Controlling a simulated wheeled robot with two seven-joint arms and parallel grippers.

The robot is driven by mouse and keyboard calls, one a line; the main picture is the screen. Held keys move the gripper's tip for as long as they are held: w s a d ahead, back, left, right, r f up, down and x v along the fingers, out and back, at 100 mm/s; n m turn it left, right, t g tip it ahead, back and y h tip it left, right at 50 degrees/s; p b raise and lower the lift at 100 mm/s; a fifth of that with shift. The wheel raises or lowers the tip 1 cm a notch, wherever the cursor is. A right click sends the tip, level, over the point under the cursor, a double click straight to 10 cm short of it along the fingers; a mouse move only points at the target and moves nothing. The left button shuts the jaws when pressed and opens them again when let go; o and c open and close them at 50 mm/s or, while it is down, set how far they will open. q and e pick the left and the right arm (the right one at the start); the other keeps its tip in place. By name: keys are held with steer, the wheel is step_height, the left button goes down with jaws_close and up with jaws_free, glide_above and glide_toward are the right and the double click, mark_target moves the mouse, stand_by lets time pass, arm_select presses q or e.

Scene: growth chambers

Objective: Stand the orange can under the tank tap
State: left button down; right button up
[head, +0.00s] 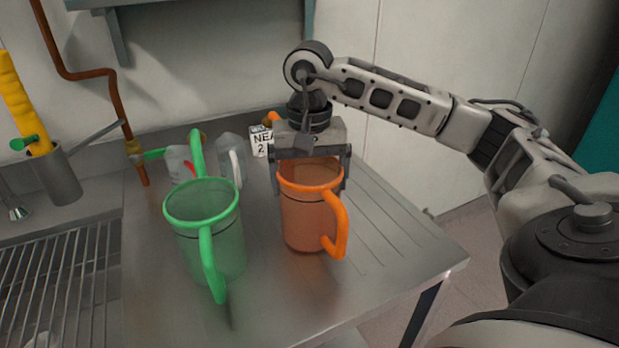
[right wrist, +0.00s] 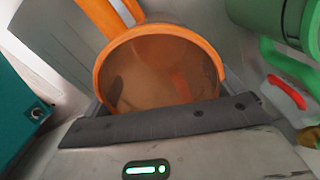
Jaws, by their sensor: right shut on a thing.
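The orange can (head: 309,215) is a see-through jug with a handle on its right side, upright on or just above the steel worktop. My right gripper (head: 312,168) comes down from above and is shut on its rim, one finger at each side. In the right wrist view the orange can (right wrist: 160,70) fills the middle, its round mouth facing the camera. A copper pipe (head: 119,100) with a brass tap (head: 135,150) and green lever comes down at the worktop's left back. The tank itself cannot be made out. My left gripper is not in view.
A green jug (head: 215,240) stands left of the orange can, also in the right wrist view (right wrist: 262,20). Clear containers (head: 231,160) and a small lettered sign (head: 262,141) stand behind. A sink rack (head: 60,280) lies left. The worktop's right side (head: 400,240) is clear.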

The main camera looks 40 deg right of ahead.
steer(key=shift+f, duration=0.25)
steer(key=shift+f, duration=0.15)
steer(key=o, duration=0.7)
